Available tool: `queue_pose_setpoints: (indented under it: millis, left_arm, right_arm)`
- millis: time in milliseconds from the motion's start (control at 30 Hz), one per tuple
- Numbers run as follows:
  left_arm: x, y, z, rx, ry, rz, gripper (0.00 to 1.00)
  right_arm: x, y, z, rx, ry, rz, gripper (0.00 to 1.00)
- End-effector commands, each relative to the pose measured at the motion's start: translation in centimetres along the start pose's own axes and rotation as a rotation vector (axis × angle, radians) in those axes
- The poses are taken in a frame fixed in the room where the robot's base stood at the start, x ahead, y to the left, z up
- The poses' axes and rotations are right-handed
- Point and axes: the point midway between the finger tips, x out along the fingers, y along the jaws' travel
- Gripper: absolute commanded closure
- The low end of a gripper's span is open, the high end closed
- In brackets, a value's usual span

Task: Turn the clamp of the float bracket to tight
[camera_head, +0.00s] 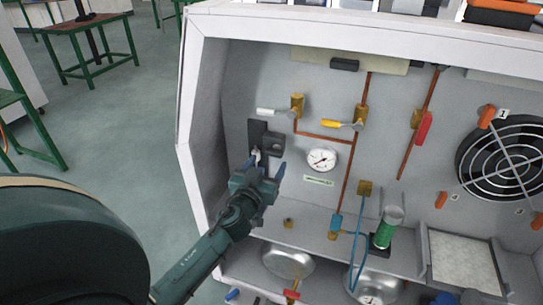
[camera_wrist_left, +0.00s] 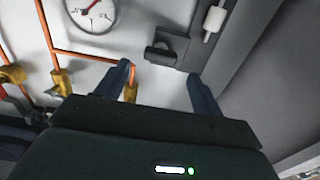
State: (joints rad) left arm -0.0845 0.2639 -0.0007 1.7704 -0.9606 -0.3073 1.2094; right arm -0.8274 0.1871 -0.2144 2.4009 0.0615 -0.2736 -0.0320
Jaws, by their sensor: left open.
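A dark bracket (camera_head: 258,133), which looks like the float bracket, is fixed to the cabinet's back panel at the left. In the left wrist view the bracket (camera_wrist_left: 186,52) shows a short block with a rounded notch on one side. A small white cylinder (camera_wrist_left: 214,20) sits on its dark plate; I cannot tell whether this is the clamp or how it is turned. My left gripper (camera_head: 268,167) is open and empty just below the bracket, partly covering its lower end. In the wrist view its fingers (camera_wrist_left: 160,80) are apart, with nothing between them. My right gripper is not in view.
A pressure gauge (camera_head: 321,159), a white-handled valve (camera_head: 297,107) and a yellow-handled valve (camera_head: 356,123) with copper pipes are right of the bracket. The cabinet's left wall (camera_head: 208,130) is close on the left. A green-filled cylinder (camera_head: 387,229) stands lower right.

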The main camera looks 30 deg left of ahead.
Motion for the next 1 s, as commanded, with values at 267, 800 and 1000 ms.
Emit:
queue_pose_setpoints:
  millis: [267, 800, 1000]
  left_arm:
    - [3.7, 0.0, 0.0, 0.0, 0.0, 0.0, 0.33]
    - [4.3, 0.0, 0.0, 0.0, -0.001, 0.0, 0.46]
    - [4.2, 0.0, 0.0, 0.0, -0.001, 0.0, 0.62]
  right_arm:
    - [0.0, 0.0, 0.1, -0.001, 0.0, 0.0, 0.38]
    - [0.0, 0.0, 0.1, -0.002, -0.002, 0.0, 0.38]
    - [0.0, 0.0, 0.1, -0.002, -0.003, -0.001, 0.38]
